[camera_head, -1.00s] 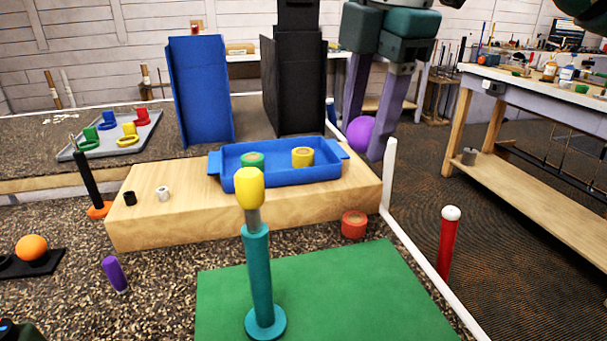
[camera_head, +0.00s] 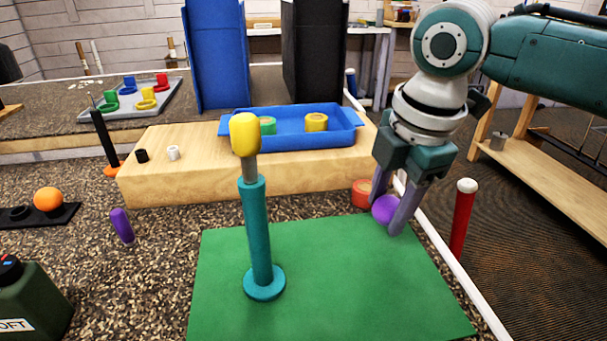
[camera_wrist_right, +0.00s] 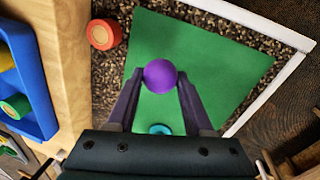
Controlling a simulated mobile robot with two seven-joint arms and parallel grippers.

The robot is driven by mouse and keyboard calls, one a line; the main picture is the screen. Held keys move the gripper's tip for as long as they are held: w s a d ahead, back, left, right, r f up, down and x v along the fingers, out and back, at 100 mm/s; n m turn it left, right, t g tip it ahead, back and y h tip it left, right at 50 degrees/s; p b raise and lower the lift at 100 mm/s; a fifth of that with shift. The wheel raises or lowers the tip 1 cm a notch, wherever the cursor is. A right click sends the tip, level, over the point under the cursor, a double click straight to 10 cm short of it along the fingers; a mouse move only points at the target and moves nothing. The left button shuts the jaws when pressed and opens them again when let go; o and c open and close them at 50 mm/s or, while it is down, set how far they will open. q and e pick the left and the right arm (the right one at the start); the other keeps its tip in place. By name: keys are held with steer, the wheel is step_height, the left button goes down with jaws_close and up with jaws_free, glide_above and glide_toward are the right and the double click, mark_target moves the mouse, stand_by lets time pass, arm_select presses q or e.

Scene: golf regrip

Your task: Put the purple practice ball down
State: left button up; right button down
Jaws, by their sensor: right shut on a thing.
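The purple practice ball (camera_head: 384,209) is between the fingers of my right gripper (camera_head: 392,212), which is shut on it. In the head view they are over the far right part of the green mat (camera_head: 330,290). In the right wrist view the ball (camera_wrist_right: 160,75) sits at the tips of my right gripper (camera_wrist_right: 160,80), with the mat (camera_wrist_right: 200,50) below. Whether the ball touches the mat I cannot tell. My left gripper is not in view.
A teal stand with a yellow top (camera_head: 256,225) rises from the mat's left half. A red-orange roll (camera_head: 361,193) lies just behind the ball. A red post with a white cap (camera_head: 462,215) stands to the right. A wooden block (camera_head: 190,185) bears a blue tray (camera_head: 290,143).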

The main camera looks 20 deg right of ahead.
steer(key=shift+f+b, duration=0.35)
steer(key=shift+f, duration=1.65)
steer(key=shift+f, duration=0.2)
steer(key=shift+c, duration=1.5)
jaws_free()
